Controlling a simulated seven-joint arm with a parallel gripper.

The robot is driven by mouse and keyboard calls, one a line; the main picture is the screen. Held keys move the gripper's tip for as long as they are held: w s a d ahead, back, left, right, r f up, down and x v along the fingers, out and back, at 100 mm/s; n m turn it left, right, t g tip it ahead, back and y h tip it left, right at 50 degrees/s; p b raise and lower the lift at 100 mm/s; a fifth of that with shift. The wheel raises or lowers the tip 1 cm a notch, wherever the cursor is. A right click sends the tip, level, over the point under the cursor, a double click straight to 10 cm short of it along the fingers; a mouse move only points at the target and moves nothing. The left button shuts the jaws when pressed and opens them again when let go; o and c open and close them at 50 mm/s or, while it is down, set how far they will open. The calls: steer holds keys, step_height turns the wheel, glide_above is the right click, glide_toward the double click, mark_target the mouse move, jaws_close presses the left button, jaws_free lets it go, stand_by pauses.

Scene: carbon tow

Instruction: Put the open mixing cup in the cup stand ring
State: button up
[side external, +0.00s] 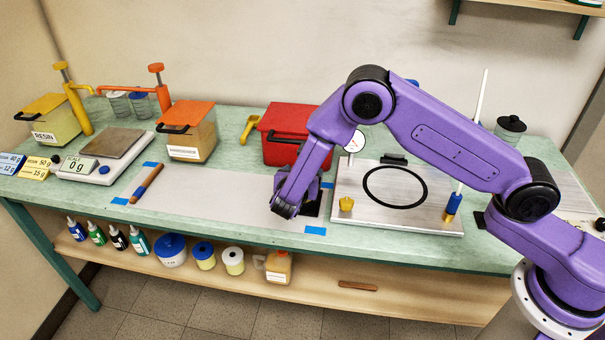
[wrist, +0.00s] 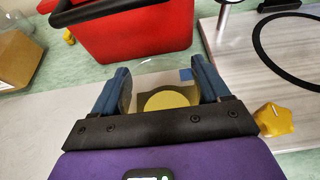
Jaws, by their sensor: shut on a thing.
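My gripper (wrist: 162,92) is shut on a clear mixing cup (wrist: 158,66) with yellowish liquid at its bottom, a blue finger at each side of its wall. In the side external view my gripper (side external: 285,208) is low over the front middle of the bench, and the cup is hidden behind it. A dark square patch (side external: 313,204) lies just right of my gripper; a dark shape also shows behind the liquid in the wrist view. I cannot make out the stand ring, or whether the cup touches anything below.
A red bin (side external: 290,137) stands behind my gripper. A metal plate (side external: 345,212) with a black ring outline (side external: 369,190) and a yellow knob (side external: 346,204) is to the right. A brown-handled tool (side external: 147,184) lies left on the grey sheet (side external: 215,190), otherwise mostly clear.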

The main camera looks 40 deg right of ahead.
steer(key=shift+f, duration=0.1)
steer(key=o, duration=1.1)
steer(key=shift+r, duration=0.2)
steer(key=v, duration=1.2)
steer(key=s+d+r+m+g+y, duration=0.3)
steer(key=s+d+m, duration=0.1)
steer(key=s, duration=0.6)
steer(key=s+d+r+m+g+y, duration=0.3)
steer(key=s+d+m, duration=0.2)
steer(key=s, duration=0.5)
steer(key=s+d+r+m+g+y, duration=0.3)
steer(key=s+d+m, duration=0.2)
steer(key=s, duration=0.6)
steer(key=shift+d+r+y, duration=0.2)
steer(key=shift+d+y, duration=0.2)
steer(key=shift+d, duration=0.85)
